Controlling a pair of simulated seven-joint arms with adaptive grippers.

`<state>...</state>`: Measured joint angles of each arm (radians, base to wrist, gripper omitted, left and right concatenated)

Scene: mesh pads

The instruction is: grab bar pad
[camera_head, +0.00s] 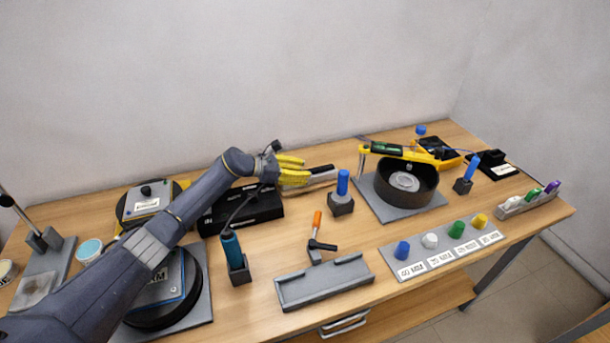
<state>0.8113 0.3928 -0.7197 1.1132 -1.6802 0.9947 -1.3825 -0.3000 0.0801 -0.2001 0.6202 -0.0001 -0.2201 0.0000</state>
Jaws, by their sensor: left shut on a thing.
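My left gripper (292,170), with yellow fingers, reaches in from the left over the back middle of the table. It is shut on a bar-shaped pad (322,170), dark on top with a paler side, that sticks out to the right of the fingers. The part of the pad between the fingers is hidden. A black box (245,208) stands just below and left of the gripper. I cannot tell whether the pad touches the surface under it. My right gripper is not in view.
A blue-handled tool in a holder (341,195) stands right of the pad. A grey tray (325,282) and a strip of coloured knobs (442,250) lie at the front.

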